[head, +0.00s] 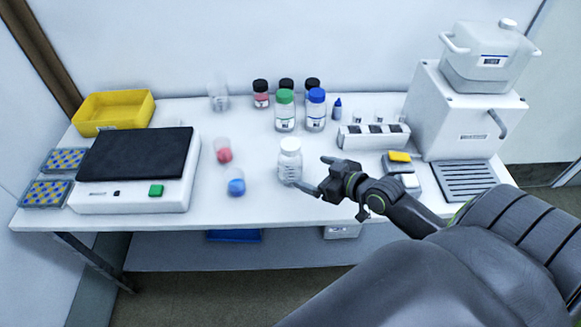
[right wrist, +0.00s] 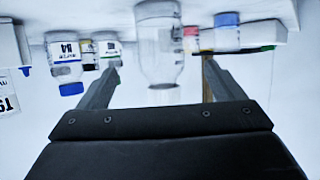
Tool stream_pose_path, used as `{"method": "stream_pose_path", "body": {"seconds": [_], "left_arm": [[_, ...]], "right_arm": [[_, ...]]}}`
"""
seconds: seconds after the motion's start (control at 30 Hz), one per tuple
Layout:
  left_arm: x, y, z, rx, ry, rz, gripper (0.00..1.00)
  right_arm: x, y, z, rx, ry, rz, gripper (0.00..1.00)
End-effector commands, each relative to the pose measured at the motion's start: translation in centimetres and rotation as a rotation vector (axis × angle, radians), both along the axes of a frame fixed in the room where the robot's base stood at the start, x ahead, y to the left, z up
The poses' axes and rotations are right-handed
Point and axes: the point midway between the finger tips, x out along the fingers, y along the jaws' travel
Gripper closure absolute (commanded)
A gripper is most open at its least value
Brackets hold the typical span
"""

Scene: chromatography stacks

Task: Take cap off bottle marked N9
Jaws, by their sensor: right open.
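A clear bottle with a white cap (head: 290,167) stands upright near the middle front of the table. My right gripper (head: 316,174) is open just to its right, its fingers pointing at the bottle. In the right wrist view, which looks upside down, this bottle (right wrist: 158,42) lies between the two open fingers, with a gap on each side. I cannot read a N9 mark on any bottle. A green-capped bottle (head: 285,113) and a blue-capped bottle (head: 315,112) stand behind. My left gripper is not in view.
Dark-capped bottles (head: 261,95) stand at the back. A black-topped device (head: 135,160), yellow bin (head: 112,110), white rack (head: 373,137) and large white machine (head: 468,110) flank the area.

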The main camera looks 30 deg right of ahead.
Motion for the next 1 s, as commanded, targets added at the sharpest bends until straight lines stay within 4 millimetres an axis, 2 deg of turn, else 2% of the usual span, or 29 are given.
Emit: {"method": "stream_pose_path", "body": {"seconds": [0.03, 0.2, 0.43, 0.7, 0.83, 1.0], "left_arm": [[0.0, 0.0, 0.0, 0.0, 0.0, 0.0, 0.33], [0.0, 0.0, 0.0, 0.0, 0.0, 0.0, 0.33], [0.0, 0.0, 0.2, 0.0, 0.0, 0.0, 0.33], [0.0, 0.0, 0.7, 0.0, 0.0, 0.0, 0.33], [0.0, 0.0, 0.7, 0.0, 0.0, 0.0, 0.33], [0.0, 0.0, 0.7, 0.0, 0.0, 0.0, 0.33]], "right_arm": [[1.0, 0.2, -0.3, 0.004, -0.003, -0.002, 0.12], [3.1, 0.7, -1.3, 0.002, -0.001, -0.002, 0.12], [4.3, 1.1, -1.7, 0.002, 0.0, -0.001, 0.12], [7.6, 1.9, -2.9, 0.001, 0.0, -0.002, 0.12], [8.4, 2.1, -3.3, 0.001, 0.001, 0.0, 0.12], [8.6, 2.1, -3.4, 0.0, 0.001, 0.0, 0.12]]}}
